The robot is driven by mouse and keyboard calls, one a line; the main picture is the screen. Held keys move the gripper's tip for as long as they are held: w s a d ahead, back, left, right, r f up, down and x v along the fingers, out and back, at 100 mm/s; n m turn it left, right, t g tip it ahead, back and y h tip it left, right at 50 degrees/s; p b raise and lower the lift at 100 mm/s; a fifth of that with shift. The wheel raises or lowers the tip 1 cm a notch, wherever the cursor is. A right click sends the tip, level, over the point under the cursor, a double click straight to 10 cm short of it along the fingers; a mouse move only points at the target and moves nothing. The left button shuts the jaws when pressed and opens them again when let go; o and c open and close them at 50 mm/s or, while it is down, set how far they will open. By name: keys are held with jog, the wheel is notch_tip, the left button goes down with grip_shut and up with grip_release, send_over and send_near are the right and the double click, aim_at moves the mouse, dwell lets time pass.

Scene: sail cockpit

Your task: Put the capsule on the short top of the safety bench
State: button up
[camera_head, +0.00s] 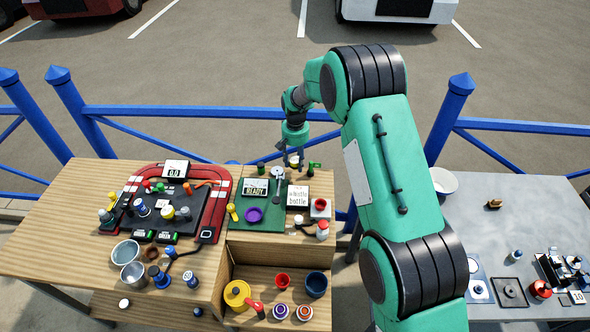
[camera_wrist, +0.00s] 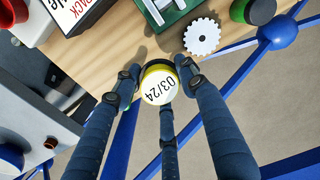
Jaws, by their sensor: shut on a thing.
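My gripper (camera_head: 294,158) is at the far edge of the wooden bench (camera_head: 60,225), by its narrower right-hand top (camera_head: 327,182). In the wrist view its dark fingers (camera_wrist: 158,78) are shut around a short round thing, seemingly the capsule (camera_wrist: 158,88), with a yellow rim and a white face reading "03/24". The printed face points to the wrist camera. The capsule overlaps the bench edge in the picture; whether it touches the wood or hangs above it I cannot tell. Its underside is hidden.
A green mat (camera_head: 270,222) lies on that top. Blue railing (camera_head: 200,112) runs behind. A grey table (camera_head: 465,225) stands right.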

aim_at(295, 167)
dwell(0.3)
jog(key=shift+f, duration=1.85)
jog(key=shift+f, duration=0.15)
jog(key=o, duration=0.9)
notch_tip(295, 167, up, 12)
jog(key=shift+r+p, duration=0.15)
jog(key=shift+p, duration=0.35)
